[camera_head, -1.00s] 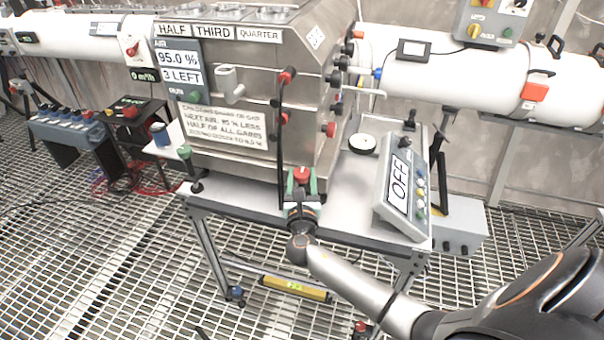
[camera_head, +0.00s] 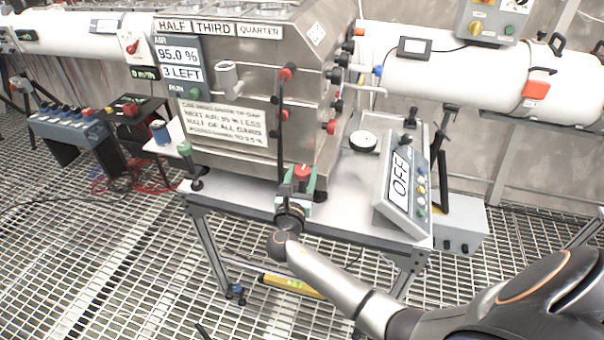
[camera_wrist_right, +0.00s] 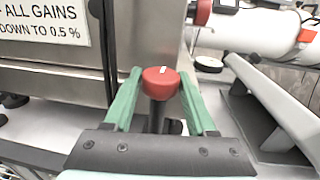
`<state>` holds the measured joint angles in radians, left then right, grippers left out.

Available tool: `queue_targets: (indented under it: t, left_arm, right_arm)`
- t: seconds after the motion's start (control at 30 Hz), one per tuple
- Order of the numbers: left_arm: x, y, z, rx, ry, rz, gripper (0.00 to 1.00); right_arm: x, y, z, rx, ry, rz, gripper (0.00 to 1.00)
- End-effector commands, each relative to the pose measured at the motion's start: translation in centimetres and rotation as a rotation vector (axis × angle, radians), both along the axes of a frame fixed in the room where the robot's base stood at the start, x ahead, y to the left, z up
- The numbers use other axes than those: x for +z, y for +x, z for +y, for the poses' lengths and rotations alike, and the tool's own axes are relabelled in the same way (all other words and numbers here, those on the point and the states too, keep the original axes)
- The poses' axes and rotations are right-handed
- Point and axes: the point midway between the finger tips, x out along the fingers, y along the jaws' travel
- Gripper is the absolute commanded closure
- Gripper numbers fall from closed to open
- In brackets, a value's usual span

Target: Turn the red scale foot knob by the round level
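A red knob (camera_head: 303,171) with a white mark on top stands at the front edge of the bench, below the steel box. In the right wrist view the red knob (camera_wrist_right: 160,78) sits on a dark stem, between the green fingertips. My right gripper (camera_head: 297,187) reaches up to it from the front, one finger on each side. In the wrist view the right gripper (camera_wrist_right: 161,90) is open, with little or no visible gap beside the knob; contact cannot be told. A round white disc with a dark rim (camera_head: 363,141) lies on the bench behind. My left gripper is out of view.
The steel box (camera_head: 250,60) with red and black knobs rises close behind the gripper. A tall black lever (camera_head: 281,120) stands just left of it. A tilted panel reading OFF (camera_head: 402,185) is to the right. Bare bench (camera_head: 345,190) lies between.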

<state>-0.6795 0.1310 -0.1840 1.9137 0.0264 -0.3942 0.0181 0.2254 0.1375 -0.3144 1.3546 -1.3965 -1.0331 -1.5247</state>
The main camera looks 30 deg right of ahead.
Motion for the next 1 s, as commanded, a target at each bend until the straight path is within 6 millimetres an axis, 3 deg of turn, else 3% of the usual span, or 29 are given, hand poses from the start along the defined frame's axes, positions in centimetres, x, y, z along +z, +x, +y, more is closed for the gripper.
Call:
queue_targets:
  t: [0.43,0.8,1.0]
  left_arm:
    - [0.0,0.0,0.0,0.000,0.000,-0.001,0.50]
    - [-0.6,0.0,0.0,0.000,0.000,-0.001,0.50]
    - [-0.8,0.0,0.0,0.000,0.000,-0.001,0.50]
  right_arm:
    - [-0.1,-0.9,0.8,0.001,0.001,0.001,0.36]
    - [-0.2,-6.4,6.1,0.003,0.003,0.001,0.36]
    - [-0.1,-8.5,8.0,0.001,0.001,0.001,0.36]
